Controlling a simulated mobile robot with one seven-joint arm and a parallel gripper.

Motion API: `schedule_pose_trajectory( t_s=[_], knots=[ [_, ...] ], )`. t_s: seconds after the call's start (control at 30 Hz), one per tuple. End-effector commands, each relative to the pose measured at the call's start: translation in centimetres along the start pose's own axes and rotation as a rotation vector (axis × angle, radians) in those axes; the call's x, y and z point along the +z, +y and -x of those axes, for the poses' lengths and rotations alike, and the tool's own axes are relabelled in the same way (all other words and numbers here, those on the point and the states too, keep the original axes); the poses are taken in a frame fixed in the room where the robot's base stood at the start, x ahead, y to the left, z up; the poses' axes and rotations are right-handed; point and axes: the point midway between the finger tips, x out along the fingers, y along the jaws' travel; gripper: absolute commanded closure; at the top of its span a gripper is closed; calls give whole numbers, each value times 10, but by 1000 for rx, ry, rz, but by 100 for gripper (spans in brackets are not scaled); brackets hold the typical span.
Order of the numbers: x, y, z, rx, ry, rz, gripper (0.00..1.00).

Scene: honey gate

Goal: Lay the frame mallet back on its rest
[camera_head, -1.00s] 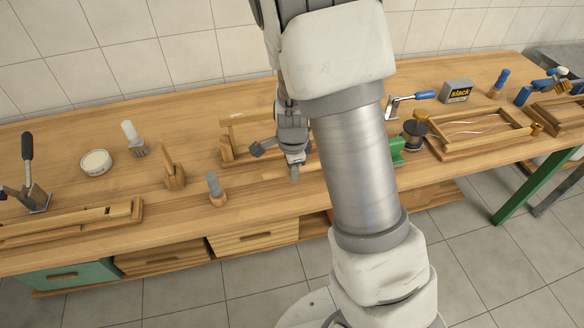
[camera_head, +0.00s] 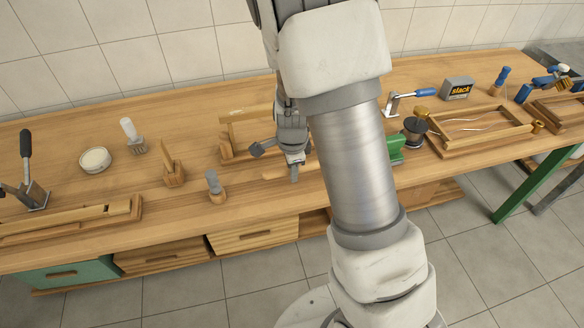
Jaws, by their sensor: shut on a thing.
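My gripper (camera_head: 294,168) is over the middle of the bench, pointing down, with its fingers partly hidden by one another.
A green device (camera_head: 397,148) and a wooden frame (camera_head: 480,130) are at right. Bare bench lies near the front edge.

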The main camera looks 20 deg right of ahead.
Motion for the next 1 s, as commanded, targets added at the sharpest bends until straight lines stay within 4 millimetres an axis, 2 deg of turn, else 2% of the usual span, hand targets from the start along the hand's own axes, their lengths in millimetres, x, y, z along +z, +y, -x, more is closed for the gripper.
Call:
schedule_pose_trajectory(
  t_s=[0.43, 0.47, 0.63, 1.0],
  knots=[
    [0, 1, -9, -2, 0, 0, 100],
    [0, 1, -8, -2, 0, 0, 63],
    [0, 1, -8, -1, 0, 0, 33],
    [0, 2, -5, 1, 0, -1, 32]
  ],
)
